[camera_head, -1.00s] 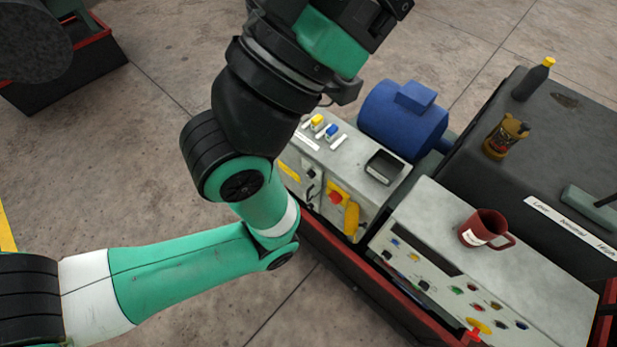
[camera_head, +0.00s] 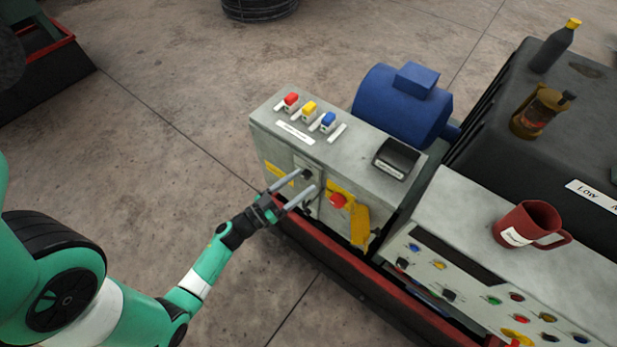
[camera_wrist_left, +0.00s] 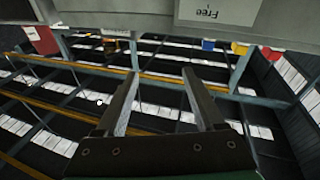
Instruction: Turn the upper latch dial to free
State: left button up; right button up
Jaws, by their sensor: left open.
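The grey control cabinet (camera_head: 335,150) has a front panel where a small dark part, perhaps the upper latch dial, lies at my fingertips. The fingers cover much of it, so I cannot tell its setting. My left gripper (camera_head: 309,182) is open in front of this panel, its two fingers pointing at it, left of the red button. I cannot tell whether they touch it. In the left wrist view the open fingers (camera_wrist_left: 160,74) have nothing between them. A label reading "Free" (camera_wrist_left: 214,10) shows upside down at the top. My right gripper is out of view.
A red button (camera_head: 338,201) and a yellow part (camera_head: 361,226) sit right of the fingers. Red, yellow and blue switches (camera_head: 309,109) stand on the cabinet top. A red mug (camera_head: 528,222) stands on the neighbouring console. Open floor (camera_head: 150,140) lies left.

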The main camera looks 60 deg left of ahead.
aim_at(304, 177)
pick_arm(q)
jog(key=s+f+n+g+y+b, duration=0.2)
jog(key=s+f+n+g+y, duration=0.1)
jog(key=s+f, duration=0.55)
jog(key=b+x, duration=0.1)
jog(key=x, duration=0.3)
jog(key=b+x, duration=0.1)
jog(key=x, duration=0.3)
jog(key=f+x, duration=0.1)
jog(key=x, duration=0.4)
jog(key=shift+s+a+b, duration=0.1)
jog(key=shift+a+b, duration=0.3)
jog(key=shift+a, duration=0.05)
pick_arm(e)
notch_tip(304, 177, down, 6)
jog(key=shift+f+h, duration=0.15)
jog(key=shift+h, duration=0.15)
pick_arm(q)
grip_shut()
